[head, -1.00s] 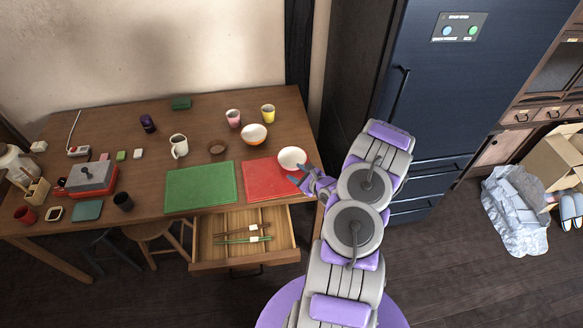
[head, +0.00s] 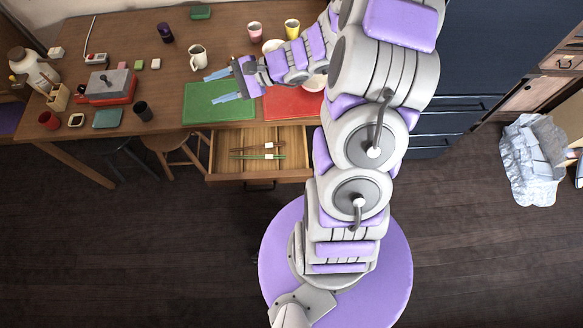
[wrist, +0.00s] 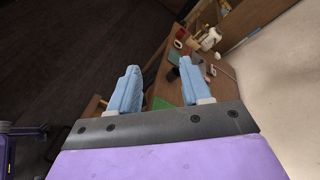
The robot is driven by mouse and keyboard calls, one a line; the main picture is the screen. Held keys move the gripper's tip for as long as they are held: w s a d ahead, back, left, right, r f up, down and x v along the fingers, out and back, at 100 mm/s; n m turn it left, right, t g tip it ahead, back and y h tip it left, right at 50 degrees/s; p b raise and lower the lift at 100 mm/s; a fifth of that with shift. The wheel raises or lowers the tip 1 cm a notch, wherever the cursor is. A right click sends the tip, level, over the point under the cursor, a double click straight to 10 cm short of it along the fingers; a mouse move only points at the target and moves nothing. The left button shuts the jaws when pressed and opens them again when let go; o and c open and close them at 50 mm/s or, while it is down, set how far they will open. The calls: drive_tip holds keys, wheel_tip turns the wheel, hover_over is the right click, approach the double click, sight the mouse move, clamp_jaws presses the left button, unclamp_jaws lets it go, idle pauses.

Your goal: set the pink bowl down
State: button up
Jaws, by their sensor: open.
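A bowl with a white inside (head: 314,83) is on the red mat (head: 292,104) at the table's right side in the head view, half hidden behind my arm. Its outer colour is hidden, so I cannot tell that it is pink. My gripper (head: 217,85) is open and empty above the green mat (head: 219,108), left of and apart from that bowl. The wrist view shows my two blue fingers (wrist: 158,88) spread with nothing between them. Another bowl (head: 271,46) shows behind my arm, mostly covered.
Cups, including a white mug (head: 197,56), pink cup (head: 255,32) and yellow cup (head: 292,29), stand at the back. An open drawer (head: 215,160) with chopsticks sticks out below the mats. A red-based box (head: 108,88) stands left. A dark fridge (head: 490,60) is right.

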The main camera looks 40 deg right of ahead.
drive_tip(key=s+a+r+n+g+h, duration=0.25)
drive_tip(key=s+a+n+g, duration=0.25)
drive_tip(key=s, duration=0.5)
drive_tip(key=s+a+r+n+g+h, duration=0.25)
drive_tip(key=s+a+n+g, duration=0.2)
drive_tip(key=s, duration=0.55)
drive_tip(key=s+d+r+n+h, duration=0.2)
drive_tip(key=s+d+n+h, duration=0.3)
drive_tip(key=s+d+h, duration=0.2)
drive_tip(key=s+d+t, duration=0.1)
drive_tip(key=s+d, duration=0.1)
drive_tip(key=s, duration=0.2)
drive_tip(key=shift+s+d+r+h, duration=0.15)
drive_tip(key=shift+s+r+h, duration=0.2)
drive_tip(key=shift+s+h, duration=0.05)
